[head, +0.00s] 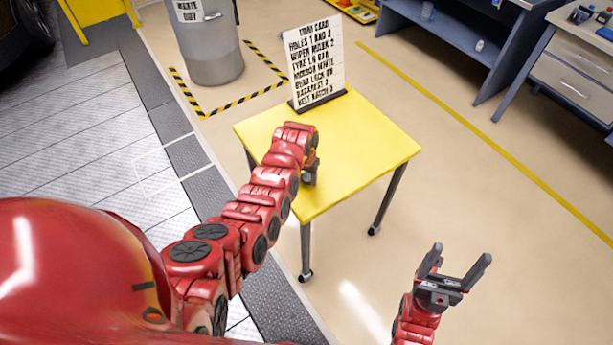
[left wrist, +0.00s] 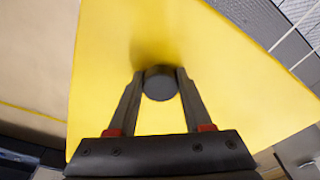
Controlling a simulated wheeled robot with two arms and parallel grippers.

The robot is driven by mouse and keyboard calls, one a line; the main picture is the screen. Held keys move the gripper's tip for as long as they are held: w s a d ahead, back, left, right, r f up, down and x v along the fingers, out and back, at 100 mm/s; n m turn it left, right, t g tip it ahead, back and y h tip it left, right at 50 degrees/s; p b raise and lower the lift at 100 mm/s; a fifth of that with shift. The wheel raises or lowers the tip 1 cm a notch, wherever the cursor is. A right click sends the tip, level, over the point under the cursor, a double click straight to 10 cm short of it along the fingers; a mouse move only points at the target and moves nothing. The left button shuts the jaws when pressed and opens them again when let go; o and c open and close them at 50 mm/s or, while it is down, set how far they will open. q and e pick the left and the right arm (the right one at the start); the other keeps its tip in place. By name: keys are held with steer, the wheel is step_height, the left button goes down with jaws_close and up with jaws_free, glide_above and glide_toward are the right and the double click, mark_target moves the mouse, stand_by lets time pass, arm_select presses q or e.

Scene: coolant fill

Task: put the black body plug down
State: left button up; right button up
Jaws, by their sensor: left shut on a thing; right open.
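The black body plug (left wrist: 160,83) is a dark round disc between the fingertips of my left gripper in the left wrist view. My left gripper (left wrist: 160,85) is shut on it, over the yellow tabletop (left wrist: 240,75). A soft dark shadow lies on the table beside the plug; I cannot tell whether the plug touches the surface. In the head view my left gripper (head: 311,172) is over the yellow table (head: 370,150), mostly hidden by my red arm, and the plug cannot be made out. My right gripper (head: 455,270) is open and empty, right of the table above the floor.
A white card with printed text (head: 315,58) stands upright at the table's back edge. The table's right part is bare. A grey bin (head: 212,50) stands behind, within striped floor tape. Blue workbenches (head: 450,40) are at the back right. Open floor lies right of the table.

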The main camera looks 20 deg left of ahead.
arm_select(q)
steer(key=shift+f, duration=0.15)
steer(key=o, duration=1.1)
steer(key=shift+c, duration=0.2)
